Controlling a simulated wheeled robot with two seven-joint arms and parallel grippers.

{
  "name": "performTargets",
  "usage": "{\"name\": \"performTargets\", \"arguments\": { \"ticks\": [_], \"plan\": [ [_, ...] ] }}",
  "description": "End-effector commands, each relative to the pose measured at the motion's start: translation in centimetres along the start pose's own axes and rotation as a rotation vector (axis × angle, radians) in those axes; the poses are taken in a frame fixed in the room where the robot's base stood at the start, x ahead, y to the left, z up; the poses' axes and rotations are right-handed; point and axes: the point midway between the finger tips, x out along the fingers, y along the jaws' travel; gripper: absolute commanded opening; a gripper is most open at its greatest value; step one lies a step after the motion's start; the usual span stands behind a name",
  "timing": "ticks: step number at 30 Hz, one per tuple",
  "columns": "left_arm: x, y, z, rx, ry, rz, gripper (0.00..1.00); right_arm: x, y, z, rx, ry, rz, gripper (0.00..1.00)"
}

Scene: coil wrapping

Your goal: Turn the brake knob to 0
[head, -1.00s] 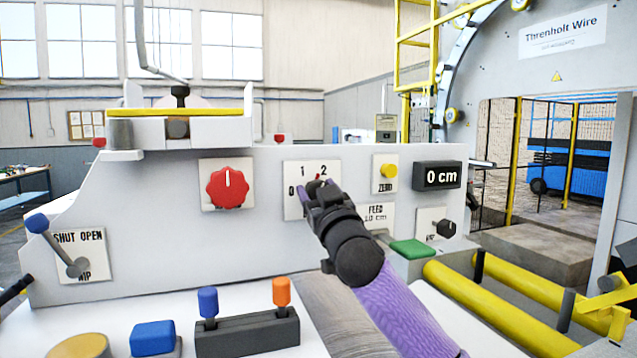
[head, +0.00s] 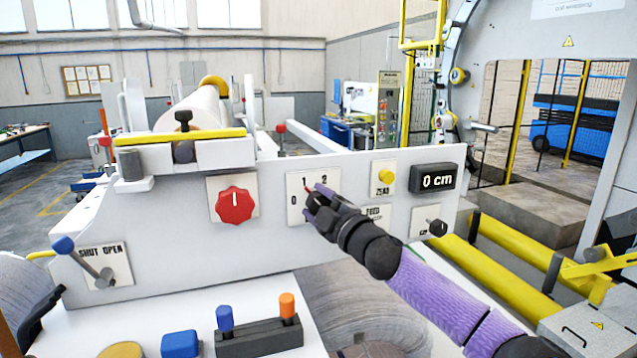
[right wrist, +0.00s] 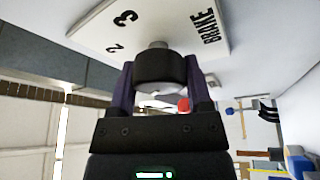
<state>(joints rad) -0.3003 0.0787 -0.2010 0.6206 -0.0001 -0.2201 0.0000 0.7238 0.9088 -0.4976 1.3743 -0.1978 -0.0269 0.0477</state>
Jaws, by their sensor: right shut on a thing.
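The brake knob (right wrist: 160,70) is a dark round knob on a white plate (right wrist: 150,28) marked BRAKE in the right wrist view. My right gripper (right wrist: 160,85) is shut on it, with one finger on each side. In the head view, my right gripper (head: 318,208) covers most of the knob and the right part of the plate (head: 297,216). The scale figures 0, 1 and 2 show there. A small red pointer tip shows just below the 1.
A red knob (head: 235,205) sits left of the brake plate. A yellow zero button (head: 387,177) and a display (head: 434,178) reading 0 cm are to the right. A nip lever (head: 85,262) is at left. Blue and orange levers (head: 258,337) stand on the front bench.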

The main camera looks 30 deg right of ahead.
Motion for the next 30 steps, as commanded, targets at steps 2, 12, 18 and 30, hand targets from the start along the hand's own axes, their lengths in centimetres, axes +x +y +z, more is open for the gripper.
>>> {"name": "performTargets", "arguments": {
  "ticks": [2,12,18,30],
  "plan": [
    [-1.8,0.0,-0.2,0.000,0.000,0.000,0.00,0.1,0.6,-0.2,-0.065,0.001,-0.028,0.05],
    [-6.3,-0.1,-0.6,-0.001,0.001,-0.001,0.00,0.1,0.4,-0.2,-0.363,0.013,-0.153,0.05],
    [-7.9,-0.2,-0.8,-0.001,0.001,-0.001,0.00,0.1,0.2,-0.1,-0.530,0.020,-0.221,0.05],
    [-8.7,-0.2,-0.8,-0.001,0.001,-0.002,0.00,0.0,-0.1,0.1,-0.774,0.028,-0.320,0.05]
  ]
}}
